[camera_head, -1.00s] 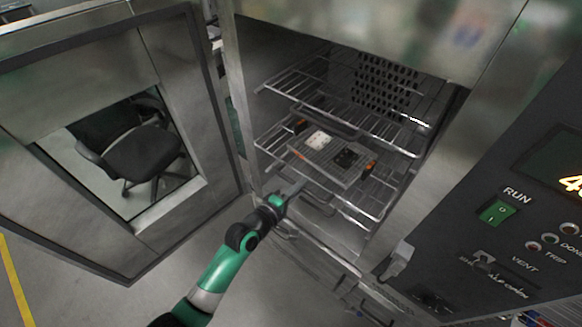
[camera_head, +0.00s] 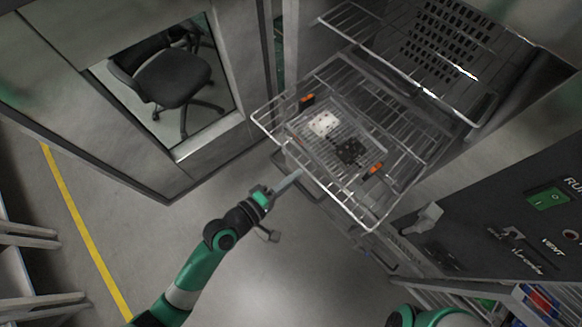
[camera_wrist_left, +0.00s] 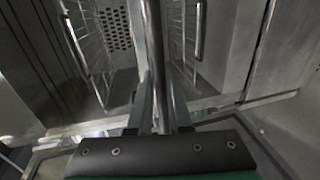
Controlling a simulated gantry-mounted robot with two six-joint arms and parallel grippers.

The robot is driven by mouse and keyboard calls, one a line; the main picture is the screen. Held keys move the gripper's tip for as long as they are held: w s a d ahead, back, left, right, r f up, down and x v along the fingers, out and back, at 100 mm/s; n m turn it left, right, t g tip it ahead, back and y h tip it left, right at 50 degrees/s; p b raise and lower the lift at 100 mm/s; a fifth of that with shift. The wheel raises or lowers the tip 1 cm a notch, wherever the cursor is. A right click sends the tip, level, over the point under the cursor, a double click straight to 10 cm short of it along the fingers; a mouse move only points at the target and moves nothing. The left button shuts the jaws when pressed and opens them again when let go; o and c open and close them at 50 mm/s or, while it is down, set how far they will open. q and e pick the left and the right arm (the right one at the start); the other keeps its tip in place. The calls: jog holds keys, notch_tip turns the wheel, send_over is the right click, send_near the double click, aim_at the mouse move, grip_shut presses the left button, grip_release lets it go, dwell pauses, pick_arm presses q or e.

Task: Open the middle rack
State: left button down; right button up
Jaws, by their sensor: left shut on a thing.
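The middle rack (camera_head: 345,208) is a wire shelf that sticks out of the cabinet's front opening, tilted in the picture. A wire tray (camera_head: 330,150) with a white block, a black block and orange handles lies on it. My left gripper (camera_head: 297,175) is at the rack's front edge, shut on its front bar. In the left wrist view the bar (camera_wrist_left: 155,50) runs between the two fingers (camera_wrist_left: 160,85). Part of the green right arm (camera_head: 428,316) shows at the bottom right; its gripper is out of view.
The upper rack (camera_head: 400,75) sits inside the cabinet above. The open cabinet door (camera_head: 185,165) with a window stands on the left, a chair seen through it. A control panel with a green switch (camera_head: 548,198) is on the right. The floor (camera_head: 260,290) in front is clear.

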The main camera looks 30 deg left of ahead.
dwell(0.3)
pick_arm(q)
jog(key=c, duration=0.8)
grip_release()
jog(key=shift+c, duration=0.2)
jog(key=shift+s, duration=0.1)
jog(key=b+v, duration=0.1)
jog(key=v, duration=1)
jog(key=shift+s, duration=0.25)
jog(key=shift+a+r, duration=0.1)
